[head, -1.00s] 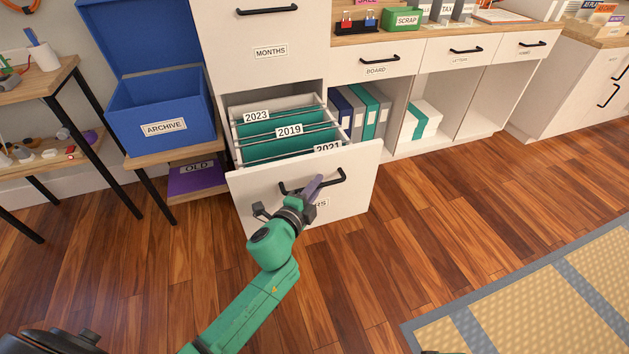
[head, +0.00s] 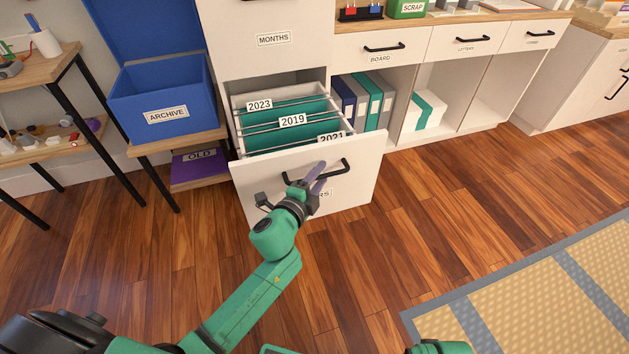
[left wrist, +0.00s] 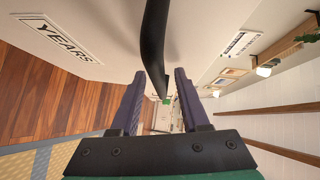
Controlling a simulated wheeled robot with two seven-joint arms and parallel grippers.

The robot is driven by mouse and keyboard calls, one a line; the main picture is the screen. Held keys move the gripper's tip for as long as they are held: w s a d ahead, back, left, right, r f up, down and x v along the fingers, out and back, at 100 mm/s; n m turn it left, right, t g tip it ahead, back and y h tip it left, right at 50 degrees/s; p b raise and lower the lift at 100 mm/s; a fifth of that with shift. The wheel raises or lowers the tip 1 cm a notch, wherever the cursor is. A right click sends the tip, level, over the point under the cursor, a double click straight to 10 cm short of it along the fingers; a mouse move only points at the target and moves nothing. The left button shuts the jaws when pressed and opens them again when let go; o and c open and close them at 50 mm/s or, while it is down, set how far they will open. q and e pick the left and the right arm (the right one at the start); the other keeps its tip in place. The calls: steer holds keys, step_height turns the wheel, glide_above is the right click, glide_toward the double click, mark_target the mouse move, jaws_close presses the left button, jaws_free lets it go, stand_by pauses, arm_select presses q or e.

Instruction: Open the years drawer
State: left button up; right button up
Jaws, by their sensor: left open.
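The years drawer (head: 255,183) stands pulled well out of the white cabinet, and its hanging files marked 2023, 2019 and 2021 show inside. Its black bar handle (head: 333,176) is on the front, and my left gripper partly covers the label below it. My left gripper (head: 318,172) is open at the handle. In the left wrist view the handle (left wrist: 155,45) runs down toward the gap between the two purple fingers (left wrist: 159,88), and the YEARS label (left wrist: 62,40) is at upper left. I cannot tell whether the fingers touch the handle. My right gripper is not in view.
The closed months drawer (head: 290,60) is above. A blue archive box (head: 190,95) stands on a low shelf to the left, with a purple OLD box (head: 195,170) below. Open wooden floor (head: 420,230) lies in front, with a mat (head: 560,290) at right.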

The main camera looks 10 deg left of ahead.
arm_select(q)
steer(key=shift+s, duration=0.4)
steer(key=v, duration=1.3)
steer(key=shift+s+a, duration=0.25)
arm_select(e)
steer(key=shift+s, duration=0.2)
arm_select(q)
steer(key=shift+r, duration=0.15)
